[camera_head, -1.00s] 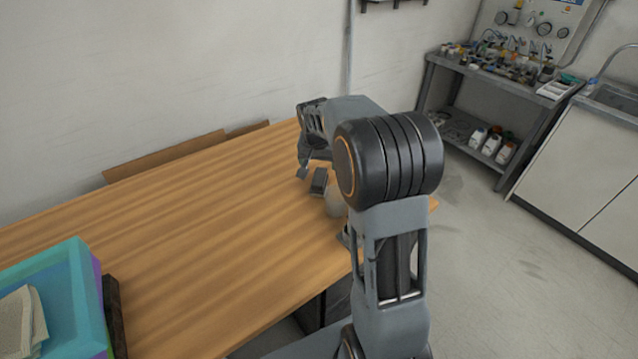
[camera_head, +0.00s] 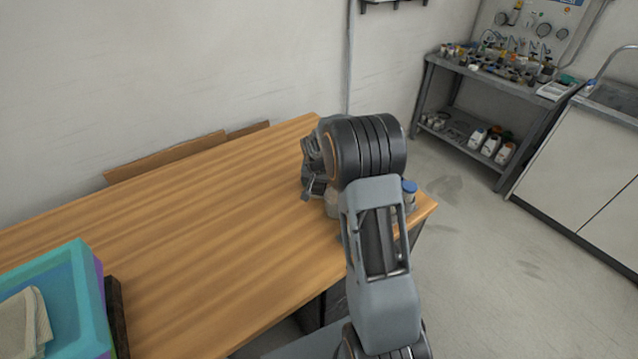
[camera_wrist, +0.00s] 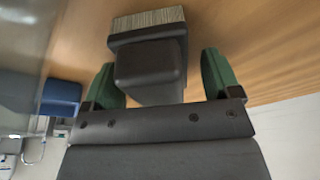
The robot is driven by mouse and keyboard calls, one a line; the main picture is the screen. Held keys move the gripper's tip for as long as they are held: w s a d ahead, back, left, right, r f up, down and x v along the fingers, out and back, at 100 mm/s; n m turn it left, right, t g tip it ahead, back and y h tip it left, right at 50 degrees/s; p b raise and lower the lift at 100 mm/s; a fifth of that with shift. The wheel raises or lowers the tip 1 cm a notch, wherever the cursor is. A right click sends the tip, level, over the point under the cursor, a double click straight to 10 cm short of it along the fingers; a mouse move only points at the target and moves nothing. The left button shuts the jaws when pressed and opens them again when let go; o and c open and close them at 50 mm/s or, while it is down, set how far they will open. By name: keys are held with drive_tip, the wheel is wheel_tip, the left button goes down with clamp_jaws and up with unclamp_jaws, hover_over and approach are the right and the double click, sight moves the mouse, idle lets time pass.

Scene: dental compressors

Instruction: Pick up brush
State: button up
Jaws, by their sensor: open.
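The brush (camera_wrist: 150,65) has a dark block-like body and a pale striped bristle end (camera_wrist: 147,19). In the wrist view it lies at the top middle, over the wooden table. My gripper (camera_wrist: 160,72) is open, with its green-padded fingers on either side of the brush's dark body. A gap shows on each side, so the fingers do not appear closed on it. In the head view my gripper (camera_head: 313,188) is low over the table's far right part, partly behind my arm. The brush cannot be made out there.
The wooden table (camera_head: 190,220) is mostly clear. A blue-lidded jar (camera_head: 409,190) stands near its right end, and a pale rounded object (camera_head: 332,204) sits beside my arm. A turquoise bin (camera_head: 75,275) holding cloth is at front left. A wall stands behind the table.

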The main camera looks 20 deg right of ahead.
drive_tip(key=shift+c, duration=0.3)
drive_tip(key=c, duration=1)
drive_tip(key=shift+c, duration=0.2)
